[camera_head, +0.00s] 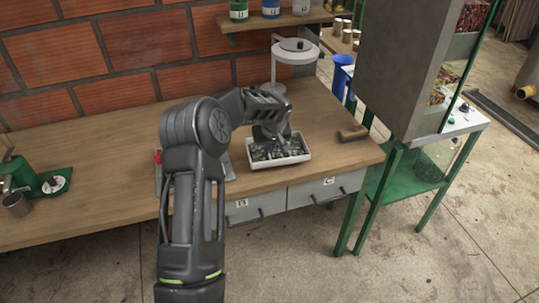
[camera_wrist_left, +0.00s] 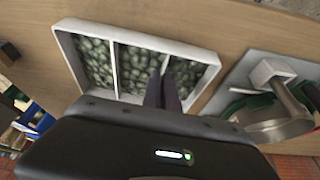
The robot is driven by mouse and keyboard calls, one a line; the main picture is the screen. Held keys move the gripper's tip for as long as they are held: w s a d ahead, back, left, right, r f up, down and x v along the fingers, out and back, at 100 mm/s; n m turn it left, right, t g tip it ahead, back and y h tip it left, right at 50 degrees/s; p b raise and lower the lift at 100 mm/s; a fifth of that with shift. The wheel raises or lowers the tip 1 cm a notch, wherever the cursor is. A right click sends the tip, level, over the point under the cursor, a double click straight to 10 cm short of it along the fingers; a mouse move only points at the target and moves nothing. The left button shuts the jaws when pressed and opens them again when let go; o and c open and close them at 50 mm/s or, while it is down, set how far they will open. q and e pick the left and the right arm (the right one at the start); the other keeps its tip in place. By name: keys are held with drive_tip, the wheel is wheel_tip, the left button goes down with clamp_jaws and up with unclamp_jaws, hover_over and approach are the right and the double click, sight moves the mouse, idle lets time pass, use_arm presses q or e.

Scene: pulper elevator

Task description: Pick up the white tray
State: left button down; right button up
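The white tray (camera_head: 282,163) lies on the wooden bench near its front edge and holds greenish beans. In the left wrist view the tray (camera_wrist_left: 140,34) shows white dividers and beans in its compartments. My left gripper (camera_head: 268,148) reaches down over the tray from above. In the wrist view its two dark fingertips (camera_wrist_left: 163,82) are close together at a divider, one on each side of it. I cannot tell whether they press on the divider. My right gripper is not in view.
A white stand with a round top (camera_head: 295,50) rises behind the tray. A wooden block (camera_head: 353,133) lies right of it. A grey machine (camera_head: 405,65) on a green frame stands at the right. A green device (camera_head: 40,182) sits far left. The bench's left middle is clear.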

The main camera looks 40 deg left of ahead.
use_arm(q)
wheel_tip(320, 180, up, 8)
drive_tip(key=shift+f+b, duration=0.2)
drive_tip(key=shift+b, duration=0.35)
drive_tip(key=shift+f, duration=0.1)
